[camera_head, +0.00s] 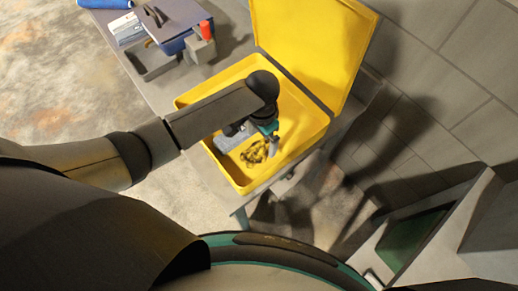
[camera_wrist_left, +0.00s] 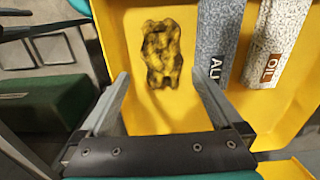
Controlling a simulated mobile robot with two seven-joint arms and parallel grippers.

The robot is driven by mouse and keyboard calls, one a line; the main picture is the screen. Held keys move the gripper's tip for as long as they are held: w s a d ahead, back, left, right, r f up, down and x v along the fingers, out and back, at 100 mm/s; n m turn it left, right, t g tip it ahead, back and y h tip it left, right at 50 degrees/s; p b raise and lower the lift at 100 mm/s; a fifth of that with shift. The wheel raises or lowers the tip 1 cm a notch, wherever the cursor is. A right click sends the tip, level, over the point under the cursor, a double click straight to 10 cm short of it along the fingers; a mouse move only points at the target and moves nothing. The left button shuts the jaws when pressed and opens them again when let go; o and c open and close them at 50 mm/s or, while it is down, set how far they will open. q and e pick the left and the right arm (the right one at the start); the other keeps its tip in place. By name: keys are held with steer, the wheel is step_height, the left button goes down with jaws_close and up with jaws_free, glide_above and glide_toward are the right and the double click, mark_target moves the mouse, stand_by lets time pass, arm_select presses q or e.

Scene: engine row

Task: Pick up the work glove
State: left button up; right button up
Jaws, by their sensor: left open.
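A crumpled, mottled yellow and black thing (camera_head: 255,153) lies on the floor of an open yellow bin (camera_head: 238,180). It may be the work glove, but its shape does not clearly show fingers. In the left wrist view the mottled thing (camera_wrist_left: 162,52) lies just beyond and between my fingertips, untouched. My left gripper (camera_head: 270,142) reaches down into the bin and partly covers the view of its inside. In the left wrist view the gripper (camera_wrist_left: 161,79) has its fingers wide apart with nothing between them. My right gripper is not seen.
Beside the mottled thing are two grey speckled pieces, one marked "ALU" (camera_wrist_left: 215,45) and one marked "OIL" (camera_wrist_left: 276,40). The bin's raised yellow lid (camera_head: 315,45) stands at the back. A grey tray (camera_head: 150,64) and a red-topped item (camera_head: 206,30) stand up left.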

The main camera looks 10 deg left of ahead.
mark_target(259, 148)
arm_select(q)
steer(key=shift+a+f, duration=0.1)
steer(key=shift+f, duration=0.35)
step_height(259, 148, down, 4)
steer(key=shift+a+r+b, duration=0.15)
steer(key=shift+r+b, duration=0.1)
steer(key=shift+b, duration=0.1)
steer(key=shift+f, duration=0.4)
steer(key=c, duration=1.2)
steer(key=shift+o, duration=0.2)
steer(key=shift+r, duration=0.1)
step_height(259, 148, up, 20)
steer(key=p, duration=0.3)
